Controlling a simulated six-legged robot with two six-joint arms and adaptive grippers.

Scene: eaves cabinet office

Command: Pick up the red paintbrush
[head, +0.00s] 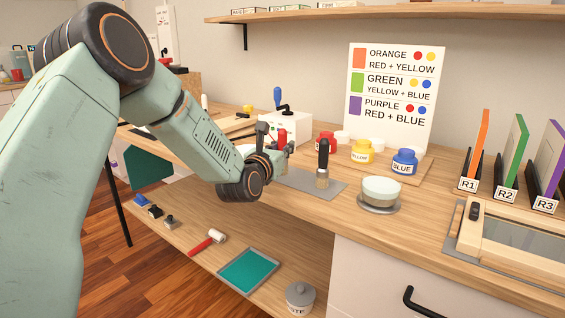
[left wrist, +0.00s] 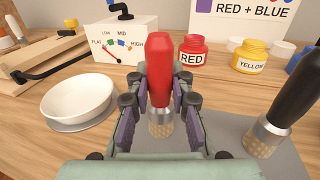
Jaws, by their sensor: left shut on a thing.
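The red paintbrush stands upright between the fingers of my left gripper (head: 272,143). In the left wrist view its red handle (left wrist: 160,72) rises above the jaws, with a metal ferrule and pale bristles below. My left gripper is shut on it, with purple-padded fingers on both sides. In the head view the brush (head: 283,139) is partly hidden by the gripper. Whether its bristles touch the grey mat (left wrist: 232,128) cannot be told. A black-handled paintbrush (head: 323,155) stands upright on the mat just to the right. My right gripper is not in view.
Red (head: 325,142), yellow (head: 361,152) and blue (head: 404,163) paint jars stand behind. A pale bowl (head: 381,190) sits to the right. A white bowl (left wrist: 76,99) is left of the gripper in the wrist view. A dial box (left wrist: 118,42) stands behind.

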